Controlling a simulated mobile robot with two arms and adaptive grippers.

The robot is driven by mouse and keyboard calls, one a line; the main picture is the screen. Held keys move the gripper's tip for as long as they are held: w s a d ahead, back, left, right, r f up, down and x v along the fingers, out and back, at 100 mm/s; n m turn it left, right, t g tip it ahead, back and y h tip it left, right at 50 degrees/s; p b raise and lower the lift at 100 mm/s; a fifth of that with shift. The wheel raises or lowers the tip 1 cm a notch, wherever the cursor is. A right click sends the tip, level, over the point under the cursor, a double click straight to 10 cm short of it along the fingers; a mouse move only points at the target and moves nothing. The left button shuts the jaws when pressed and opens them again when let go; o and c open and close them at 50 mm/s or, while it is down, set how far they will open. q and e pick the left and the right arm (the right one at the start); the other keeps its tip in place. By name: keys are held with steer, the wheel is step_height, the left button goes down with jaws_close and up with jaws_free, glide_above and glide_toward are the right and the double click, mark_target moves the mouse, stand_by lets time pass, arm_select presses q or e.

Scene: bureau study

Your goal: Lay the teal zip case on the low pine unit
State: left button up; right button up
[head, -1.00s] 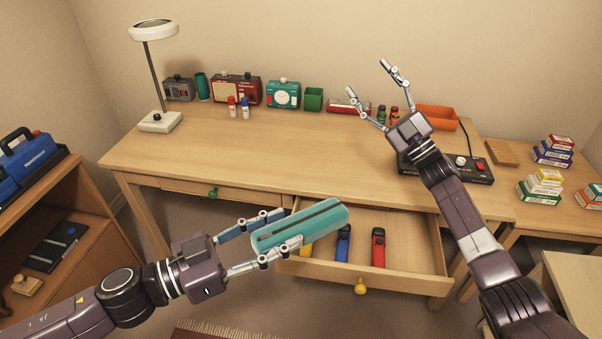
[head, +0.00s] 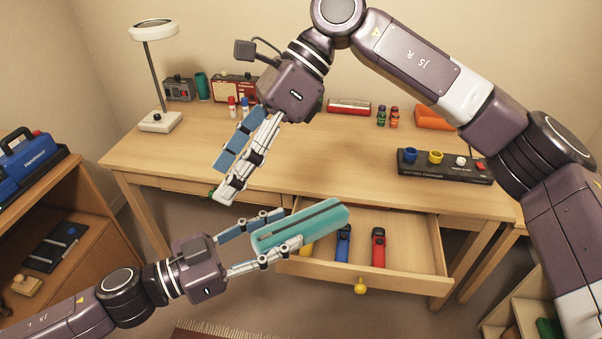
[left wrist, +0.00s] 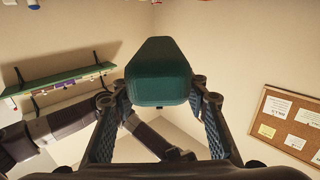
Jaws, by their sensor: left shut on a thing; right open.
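The teal zip case (head: 315,222) is a long rounded case with a dark zip line along it. My left gripper (head: 290,228) is shut on its near end and holds it in the air in front of the desk, before the open drawer. In the left wrist view the case (left wrist: 160,75) sits between the two fingers. My right gripper (head: 222,182) is open and empty, pointing down over the desk's front edge, above and left of the case. A low wooden unit (head: 45,175) stands at the left; a paler one (head: 510,312) shows partly at lower right. I cannot tell which is the pine unit.
The desk (head: 340,165) has a lamp (head: 160,120), radios and a black battery charger (head: 445,167) on it. Its open drawer (head: 410,255) juts out below with red and blue items inside. A blue case (head: 30,155) occupies the left unit's top.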

steer(key=d+f+n+t+h, duration=0.2)
steer(key=d+f+h, duration=0.1)
steer(key=d+h, duration=0.15)
steer(key=n+t+h, duration=0.2)
steer(key=h, duration=0.1)
glide_above(301, 221)
step_height(301, 221, down, 12)
steer(key=shift+f, duration=0.1)
steer(key=c, duration=1.3)
arm_select(q)
steer(key=o, duration=1.3)
arm_select(e)
steer(key=shift+c, duration=0.7)
arm_select(q)
steer(key=shift+o, duration=0.2)
steer(key=shift+a, duration=0.1)
